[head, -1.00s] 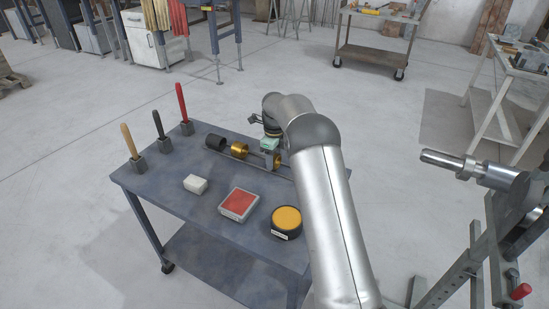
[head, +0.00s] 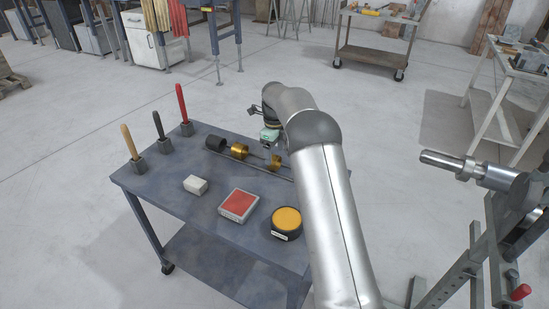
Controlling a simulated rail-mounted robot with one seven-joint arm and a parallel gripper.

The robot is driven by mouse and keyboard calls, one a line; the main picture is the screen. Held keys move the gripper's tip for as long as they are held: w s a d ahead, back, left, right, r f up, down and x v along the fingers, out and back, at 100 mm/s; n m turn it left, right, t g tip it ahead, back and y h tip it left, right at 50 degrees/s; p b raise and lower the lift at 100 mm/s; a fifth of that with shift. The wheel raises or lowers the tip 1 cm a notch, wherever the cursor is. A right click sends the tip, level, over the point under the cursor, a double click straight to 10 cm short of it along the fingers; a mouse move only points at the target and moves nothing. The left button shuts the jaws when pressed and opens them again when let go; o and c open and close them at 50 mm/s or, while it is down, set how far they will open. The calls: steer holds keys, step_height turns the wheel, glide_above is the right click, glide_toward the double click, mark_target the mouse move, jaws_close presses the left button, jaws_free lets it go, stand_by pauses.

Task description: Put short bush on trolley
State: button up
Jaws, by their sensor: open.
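The blue-grey trolley (head: 215,212) stands in front of me. On its far side, a dark cylinder (head: 215,143), a brass cylinder (head: 239,151) and a short brass piece (head: 276,161) sit in a row along a thin rail. The short brass piece, likely the short bush, is at the right end, partly behind my arm. My gripper (head: 270,146) is open just above and slightly left of it. Its fingertips are small and hard to see; they appear apart from the piece.
On the trolley are a white block (head: 195,184), a red-topped box (head: 238,205) and a yellow-topped round tin (head: 286,221). Three handled tools in holders (head: 160,138) stand along the left edge. A metal machine with a shaft (head: 470,168) stands at right.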

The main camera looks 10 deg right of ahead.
mark_target(274, 156)
step_height(274, 156, up, 8)
steer(key=s+r+n, duration=0.3)
steer(key=s+n, duration=0.3)
steer(key=s, duration=0.3)
steer(key=s+r+n, duration=0.4)
steer(key=s+n, duration=0.1)
steer(key=s, duration=0.4)
steer(key=s+a+f+n, duration=0.1)
steer(key=s+f+n, duration=0.2)
steer(key=s+n, duration=0.4)
steer(key=s+a+f+n, duration=0.1)
steer(key=s+f+n, duration=0.3)
steer(key=s, duration=1.6)
steer(key=n, duration=0.4)
steer(key=shift+s+p, duration=0.3)
steer(key=shift+s, duration=0.05)
